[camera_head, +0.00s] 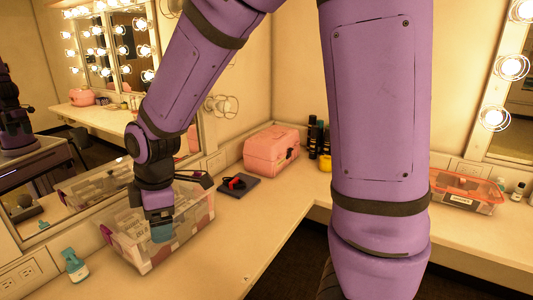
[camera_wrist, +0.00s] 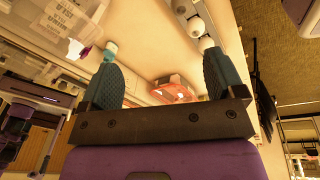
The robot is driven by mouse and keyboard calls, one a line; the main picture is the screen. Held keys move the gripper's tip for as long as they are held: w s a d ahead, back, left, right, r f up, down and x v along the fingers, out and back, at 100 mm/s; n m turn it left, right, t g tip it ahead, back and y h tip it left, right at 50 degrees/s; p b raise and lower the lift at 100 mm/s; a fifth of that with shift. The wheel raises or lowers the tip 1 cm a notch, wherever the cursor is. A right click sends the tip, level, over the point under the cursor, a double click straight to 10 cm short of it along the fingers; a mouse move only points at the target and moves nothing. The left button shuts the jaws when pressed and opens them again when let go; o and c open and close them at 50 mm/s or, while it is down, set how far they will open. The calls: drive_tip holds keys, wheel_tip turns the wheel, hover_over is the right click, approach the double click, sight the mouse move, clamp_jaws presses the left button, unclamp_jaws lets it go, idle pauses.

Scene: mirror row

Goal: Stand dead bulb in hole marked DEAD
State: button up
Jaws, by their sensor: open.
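My gripper (camera_head: 162,236) points down at the clear bin on the left counter; I cannot tell whether it is inside or in front of it. In the wrist view my gripper (camera_wrist: 162,60) has two teal fingers spread apart with nothing between them. An unlit caged bulb (camera_head: 222,105) is on the left mirror's frame, away from the gripper; I cannot tell whether it is the dead bulb. Pale round shapes, perhaps bulbs (camera_wrist: 206,44), show beyond the fingers in the wrist view. I cannot make out a hole marked DEAD.
The clear bin (camera_head: 118,236) holds pale items. A teal bottle (camera_head: 76,266) stands left of it. A dark pad (camera_head: 238,187) with a red item, and a pink case (camera_head: 271,150), are farther back. A pink-lidded box (camera_head: 464,193) is on the right. The front counter is clear.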

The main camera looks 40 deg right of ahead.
drive_tip(key=s+d+r+m+t+h, duration=0.1)
drive_tip(key=s+d+r+m+t, duration=0.2)
drive_tip(key=s+d+r+m, duration=1.1)
drive_tip(key=s+r+m, duration=0.2)
drive_tip(key=s, duration=0.2)
drive_tip(key=shift+d+t, duration=0.3)
drive_tip(key=shift+d, duration=0.05)
drive_tip(key=shift+w, duration=0.1)
idle(3.8)
